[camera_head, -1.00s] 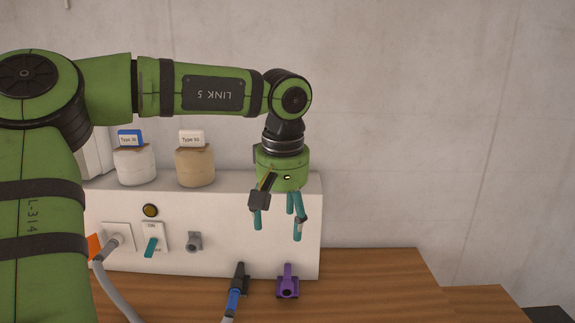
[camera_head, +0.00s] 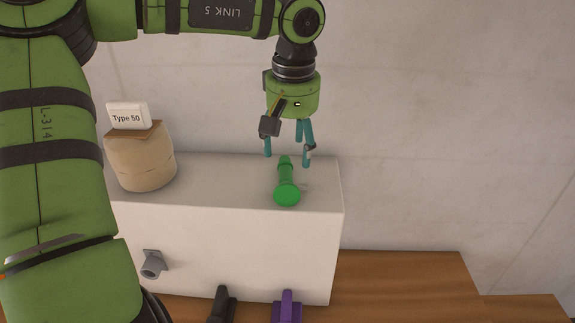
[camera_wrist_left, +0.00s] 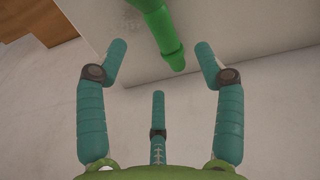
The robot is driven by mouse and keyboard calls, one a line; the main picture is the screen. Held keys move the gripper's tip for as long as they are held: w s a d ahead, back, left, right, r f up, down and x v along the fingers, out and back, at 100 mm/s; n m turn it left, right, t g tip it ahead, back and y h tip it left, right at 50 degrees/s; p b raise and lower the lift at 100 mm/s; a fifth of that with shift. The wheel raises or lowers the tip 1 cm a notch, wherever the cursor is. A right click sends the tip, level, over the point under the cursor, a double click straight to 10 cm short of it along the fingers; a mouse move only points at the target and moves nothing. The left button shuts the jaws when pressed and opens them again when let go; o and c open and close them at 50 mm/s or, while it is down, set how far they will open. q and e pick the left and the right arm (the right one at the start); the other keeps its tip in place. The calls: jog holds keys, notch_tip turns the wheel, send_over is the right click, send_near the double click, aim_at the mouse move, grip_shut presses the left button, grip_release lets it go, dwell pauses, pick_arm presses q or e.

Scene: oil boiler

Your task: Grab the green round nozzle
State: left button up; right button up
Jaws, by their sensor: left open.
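The green round nozzle (camera_head: 287,184) lies on top of the white box, near its right end, with its wide round end toward the front. My left gripper (camera_head: 287,153) hangs fingers-down just above and behind the nozzle's narrow end, open and empty. In the left wrist view the nozzle (camera_wrist_left: 160,33) reaches in from the top, and its near end lies between the two outer fingertips of the left gripper (camera_wrist_left: 161,60). No finger clearly touches it. My right gripper is not in view.
A beige sack labelled Type 50 (camera_head: 140,160) stands on the white box (camera_head: 230,235) to the left. A grey fitting (camera_head: 152,264) sticks out of the box front. Black (camera_head: 222,305) and purple (camera_head: 287,307) connectors stand on the wooden counter (camera_head: 400,285). Room right of the box is free.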

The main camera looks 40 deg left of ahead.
aim_at(289, 171)
pick_arm(q)
jog(key=f, duration=0.1)
jog(key=p, duration=0.1)
jog(key=s+f+p, duration=0.1)
jog(key=shift+d+f, duration=0.25)
jog(key=shift+f, duration=0.05)
jog(key=shift+w+a+f+p, duration=0.15)
jog(key=shift+f+p, duration=0.1)
jog(key=shift+f, duration=0.4)
jog(key=shift+w+a+f+p, duration=0.15)
jog(key=shift+f+p, duration=0.05)
jog(key=shift+f, duration=0.4)
jog(key=shift+w+a+f, duration=0.1)
jog(key=shift+f, duration=0.25)
jog(key=shift+r, duration=0.1)
jog(key=c, duration=1.1)
jog(key=shift+c, duration=0.9)
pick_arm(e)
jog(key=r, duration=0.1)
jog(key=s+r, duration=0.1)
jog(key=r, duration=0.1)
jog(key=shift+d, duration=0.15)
